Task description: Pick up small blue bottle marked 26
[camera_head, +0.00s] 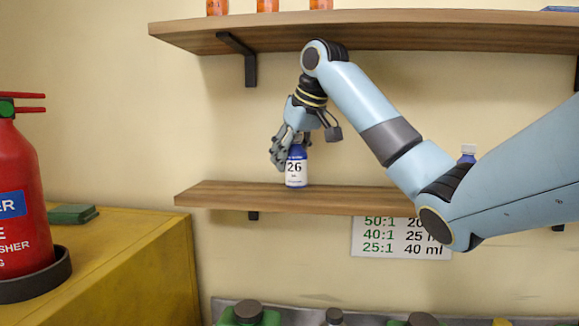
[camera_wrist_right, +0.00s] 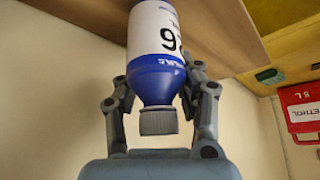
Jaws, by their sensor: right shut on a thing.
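The small blue bottle (camera_head: 296,172) has a white label marked 26 and is upright at the left part of the lower shelf (camera_head: 330,199). Its base appears to be at the shelf top; I cannot tell a small gap. My right gripper (camera_head: 284,156) is shut on its upper part from the left and above. In the right wrist view the bottle (camera_wrist_right: 158,45) appears upside down, with its ribbed grey cap (camera_wrist_right: 158,121) between the two fingers of the gripper (camera_wrist_right: 160,84). My left gripper is not in view.
An upper shelf (camera_head: 400,32) with orange bottles (camera_head: 268,6) is above my right arm. Another blue bottle (camera_head: 468,154) stands farther right on the lower shelf, partly behind my arm. A red extinguisher (camera_head: 22,200) and a yellow cabinet (camera_head: 130,265) are at left. A ratio sign (camera_head: 385,238) hangs below.

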